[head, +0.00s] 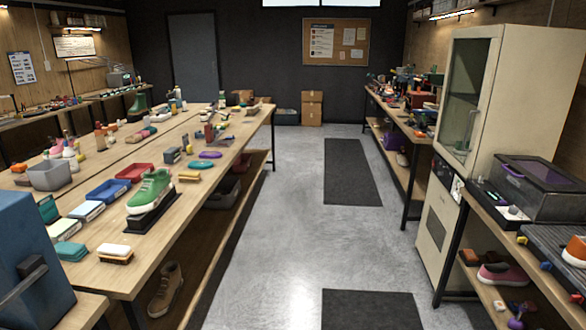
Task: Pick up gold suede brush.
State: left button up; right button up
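A small gold-yellow block with a darker underside, which looks like the gold suede brush (189,176), lies near the right edge of the long wooden table (105,275). It is just right of the green sneaker (150,188), which stands on a black stand, and in front of a teal oval piece (200,164). It is too small to make out its bristles. Neither of my grippers shows in the head view.
A white-topped brown brush (115,249) lies at the table's near end. Red (134,172) and blue (108,190) trays are left of the sneaker. A blue box (30,265) stands at near left. The grey aisle floor (275,235) is clear, with dark mats. A cream cabinet (515,85) stands right.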

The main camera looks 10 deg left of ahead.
aim_at(184, 176)
jog(key=i+u, duration=0.1)
jog(key=i, duration=0.45)
jog(key=i+u, duration=0.1)
jog(key=i, duration=0.45)
jog(key=i+u, duration=0.1)
jog(key=i, duration=0.4)
jog(key=i+l+u, duration=0.1)
jog(key=i, duration=0.45)
jog(key=i+l+u, duration=0.1)
jog(key=i+l, duration=0.15)
jog(key=i, duration=0.25)
jog(key=i+u, duration=0.45)
jog(key=i, duration=0.25)
jog(key=i+l+u, duration=0.25)
jog(key=i+u, duration=0.15)
jog(key=i, duration=0.35)
